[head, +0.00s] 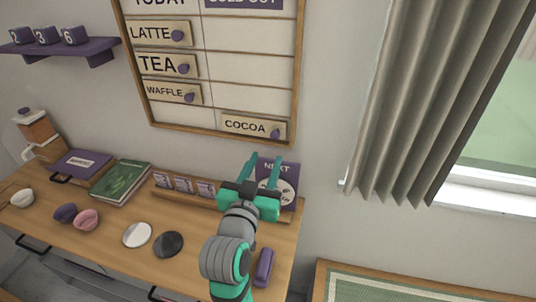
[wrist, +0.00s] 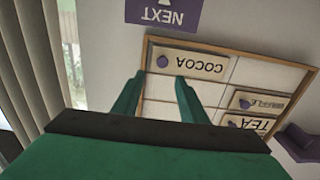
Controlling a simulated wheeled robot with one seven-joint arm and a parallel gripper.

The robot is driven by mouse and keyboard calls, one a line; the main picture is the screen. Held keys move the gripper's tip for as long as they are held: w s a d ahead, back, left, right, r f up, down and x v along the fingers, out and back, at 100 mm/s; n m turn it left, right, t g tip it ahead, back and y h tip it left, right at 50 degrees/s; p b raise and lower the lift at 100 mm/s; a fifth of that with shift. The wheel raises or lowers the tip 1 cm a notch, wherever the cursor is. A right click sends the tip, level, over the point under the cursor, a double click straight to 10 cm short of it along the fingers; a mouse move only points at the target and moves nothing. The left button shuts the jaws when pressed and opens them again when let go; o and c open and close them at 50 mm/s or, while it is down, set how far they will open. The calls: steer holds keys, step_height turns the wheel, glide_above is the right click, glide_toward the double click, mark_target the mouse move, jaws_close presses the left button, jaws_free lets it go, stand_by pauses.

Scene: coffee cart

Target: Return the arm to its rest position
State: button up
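My gripper (head: 265,172) is green and dark grey, raised over the right end of the counter in the head view. Its two fingers point up toward the wall and stand apart with nothing between them. In the wrist view the fingers (wrist: 157,97) are also apart and empty, pointing toward the menu board. My gripper partly covers a purple NEXT card (head: 285,178) that stands at the back of the counter. The NEXT sign also shows in the wrist view (wrist: 163,15).
The menu board (head: 296,70) holds LATTE, TEA, WAFFLE and COCOA (head: 253,127) plaques. The counter (head: 205,262) carries a card rack (head: 180,190), green book (head: 122,181), bowls (head: 86,219), white disc (head: 137,235), dark disc (head: 168,244) and purple block (head: 264,267). A curtain (head: 420,100) hangs right.

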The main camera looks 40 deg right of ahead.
steer(key=shift+s+a, duration=0.2)
steer(key=shift+a, duration=0.1)
stand_by(0.4)
steer(key=s+a+f+n+t+y, duration=0.1)
steer(key=a+f+n+t+y, duration=0.1)
steer(key=a+f, duration=0.5)
steer(key=a+f+n+t+y, duration=0.2)
steer(key=a+f+n+y, duration=0.2)
steer(key=a+f, duration=0.3)
steer(key=s+a+f+n+t+y, duration=0.1)
steer(key=a+f+n+t+y, duration=0.1)
steer(key=a+f, duration=0.5)
steer(key=shift+s+f+n+y, duration=0.2)
steer(key=shift+f+n+y, duration=0.05)
steer(key=shift+f+n, duration=0.25)
steer(key=shift+s+f+n+y, duration=0.15)
steer(key=shift+f+n+y, duration=0.1)
steer(key=shift+f+n, duration=0.25)
steer(key=s+a+f+n+y, duration=0.1)
steer(key=s+a+f+y, duration=0.15)
steer(key=s+a, duration=0.3)
steer(key=s+a+f+n+y, duration=0.1)
steer(key=s+a+f+y, duration=0.1)
steer(key=s+a+f, duration=0.3)
steer(key=s+a+y, duration=0.2)
steer(key=s+a, duration=0.2)
steer(key=s, duration=0.9)
steer(key=shift+r, duration=0.45)
